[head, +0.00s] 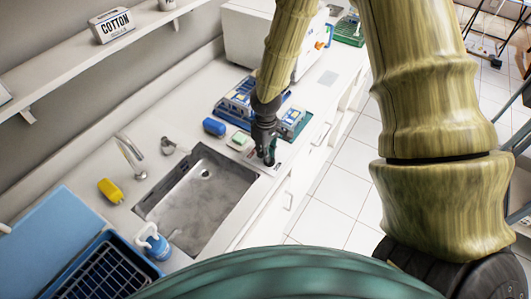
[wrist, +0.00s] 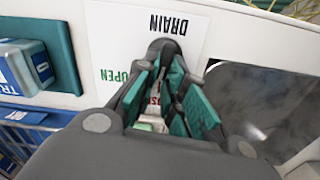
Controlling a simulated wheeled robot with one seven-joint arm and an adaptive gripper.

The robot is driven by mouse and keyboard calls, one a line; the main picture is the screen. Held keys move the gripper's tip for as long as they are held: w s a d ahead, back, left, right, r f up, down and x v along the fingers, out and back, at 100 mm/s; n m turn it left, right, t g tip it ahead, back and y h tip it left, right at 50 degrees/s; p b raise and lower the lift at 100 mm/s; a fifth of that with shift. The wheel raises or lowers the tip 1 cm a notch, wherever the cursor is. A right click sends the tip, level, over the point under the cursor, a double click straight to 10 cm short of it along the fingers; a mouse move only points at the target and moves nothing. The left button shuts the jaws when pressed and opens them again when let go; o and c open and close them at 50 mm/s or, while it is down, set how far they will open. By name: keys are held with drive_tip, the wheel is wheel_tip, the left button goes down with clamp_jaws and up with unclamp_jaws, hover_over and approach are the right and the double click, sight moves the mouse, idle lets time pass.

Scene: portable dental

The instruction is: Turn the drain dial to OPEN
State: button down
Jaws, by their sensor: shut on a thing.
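My gripper (head: 268,158) points down at the counter beside the right end of the sink. In the wrist view my gripper (wrist: 167,78) is shut on the drain dial (wrist: 163,48), its teal pads on either side. Only a dark rounded end of the dial shows; the fingers hide most of it, so I cannot tell its exact setting. The white label plate (wrist: 112,30) under it reads DRAIN, upside down. Green OPEN lettering shows left of the fingers. Red lettering shows partly between them.
The steel sink (head: 190,215) lies left of my gripper, with a faucet (head: 130,155) behind it. A blue block (head: 214,127), a green-and-white sponge (head: 239,140) and a blue tray (head: 235,100) of boxes stand close by. A yellow object (head: 110,190) is farther left.

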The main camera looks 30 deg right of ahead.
drive_tip(key=m, duration=0.5)
drive_tip(key=shift+w+d+b, duration=0.1)
drive_tip(key=shift+d+b, duration=0.3)
drive_tip(key=shift+d+m, duration=0.15)
drive_tip(key=shift+m, duration=1.1)
drive_tip(key=shift+d+m, duration=0.15)
drive_tip(key=shift+m, duration=1.1)
drive_tip(key=c, duration=1.5)
unclamp_jaws()
drive_tip(key=shift+r, duration=0.1)
wheel_tip(320, 180, up, 12)
drive_tip(key=shift+s+f, duration=0.2)
